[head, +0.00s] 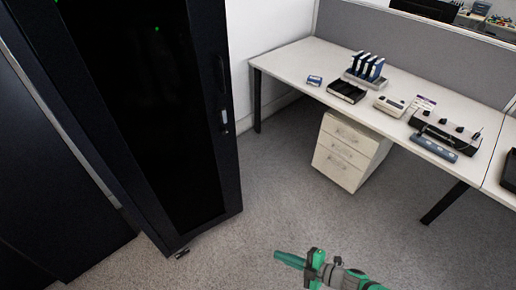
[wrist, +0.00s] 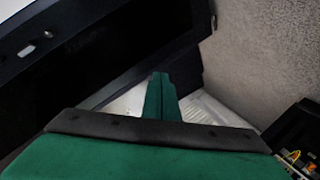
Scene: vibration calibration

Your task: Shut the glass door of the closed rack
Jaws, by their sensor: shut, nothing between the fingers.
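A tall black rack (head: 207,150) with a dark glass door (head: 140,110) fills the left of the head view. A slim handle (head: 223,100) is on the right edge of its front, and small green lights show through the glass. I cannot tell how far the door stands from its frame. My gripper (head: 278,256) is low in the middle of the head view, right of the rack and apart from it, pointing left. Its green fingers (wrist: 160,78) are together and empty in the wrist view. A dark panel with a small pale fitting (wrist: 27,50) lies beyond them on the left.
A white desk (head: 300,65) with blue-cased items, boxes and instruments stands at the right. A white drawer unit (head: 345,155) is under it. Another dark cabinet (head: 60,215) is at far left. Grey carpet (head: 260,220) lies clear between rack and desk.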

